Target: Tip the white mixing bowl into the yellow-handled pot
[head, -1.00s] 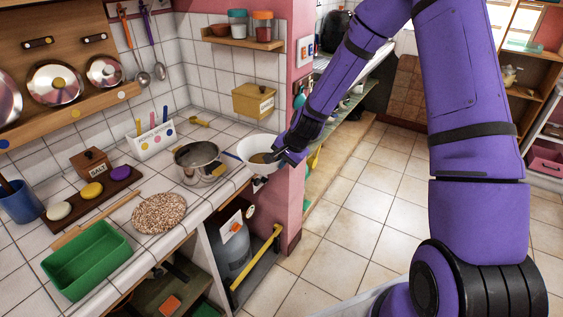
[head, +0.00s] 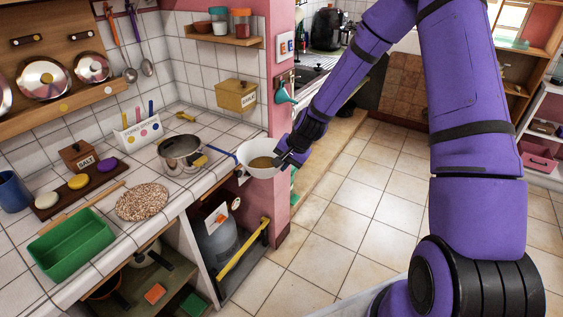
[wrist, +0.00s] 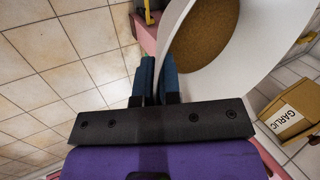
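The white mixing bowl (head: 259,149) hangs in the air beyond the counter's right edge, roughly level, with a brown, grainy mass inside. The bowl also fills the top of the wrist view (wrist: 268,62). My gripper (head: 283,158) is shut on the bowl's rim at its right side; its blue fingers (wrist: 157,78) show beside the white wall in the wrist view. A steel pot (head: 174,161) with a yellow patch at its right front stands on the counter, left of the bowl and apart from it. A blue handle lies between them; I cannot tell where it attaches.
A yellow garlic box (head: 236,95) hangs on the wall behind the bowl. A speckled round mat (head: 142,201) and green tray (head: 70,243) lie on the counter in front of the pot. A pink wall end (head: 283,205) stands below the bowl. Open floor (head: 340,240) lies to the right.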

